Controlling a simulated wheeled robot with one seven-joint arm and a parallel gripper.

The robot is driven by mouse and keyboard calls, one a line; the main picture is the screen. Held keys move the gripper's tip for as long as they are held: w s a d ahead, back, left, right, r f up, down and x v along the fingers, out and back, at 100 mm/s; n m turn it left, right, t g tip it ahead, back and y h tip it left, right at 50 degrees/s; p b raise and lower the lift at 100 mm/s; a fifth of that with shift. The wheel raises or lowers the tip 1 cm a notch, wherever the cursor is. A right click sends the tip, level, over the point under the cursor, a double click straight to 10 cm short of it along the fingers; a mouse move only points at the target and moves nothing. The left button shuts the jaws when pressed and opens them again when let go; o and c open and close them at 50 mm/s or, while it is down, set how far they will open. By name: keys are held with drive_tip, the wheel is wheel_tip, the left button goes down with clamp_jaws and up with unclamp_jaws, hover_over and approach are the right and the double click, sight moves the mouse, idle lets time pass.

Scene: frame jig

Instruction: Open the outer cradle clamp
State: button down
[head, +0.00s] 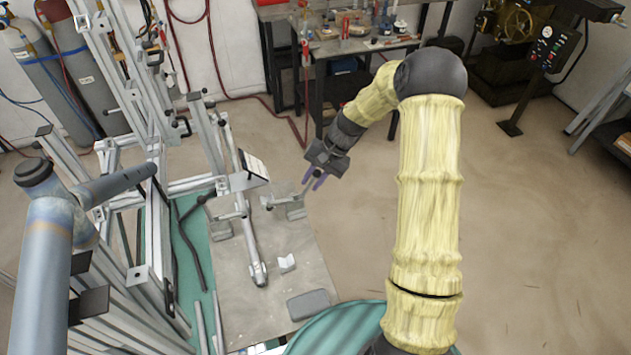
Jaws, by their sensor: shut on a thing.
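My gripper (313,180), with purple fingers at the end of my yellow-sleeved arm, is at the right edge of the grey plate. It is shut on the dark-knobbed handle (305,189) of a small clamp (295,209), which I take as the outer cradle clamp. The handle slants up and right from the clamp's grey block. The fingers partly hide the knob, and the clamp's jaw is too small to judge open or closed. A similar clamp (221,229) with a dark knob stands to the left, across the silver frame tube (249,235).
Tall metal jig rails (155,225) crowd the left. A workbench (360,48) with tools stands behind. The floor (540,230) right of my arm is clear.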

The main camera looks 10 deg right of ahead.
drive_tip(key=d+f+g+y+b, duration=0.1)
drive_tip(key=d+f+y+b, duration=0.3)
drive_tip(key=y+b, duration=0.3)
drive_tip(key=shift+w+f+y, duration=0.3)
drive_tip(key=shift+f+y, duration=0.45)
drive_tip(key=shift+y, duration=0.35)
drive_tip(key=c, duration=1.5)
unclamp_jaws()
drive_tip(key=shift+d+r, duration=0.1)
drive_tip(key=b+v, duration=0.4)
drive_tip(key=v, duration=1.3)
drive_tip(key=shift+w+b, duration=0.25)
drive_tip(key=shift+b, duration=0.1)
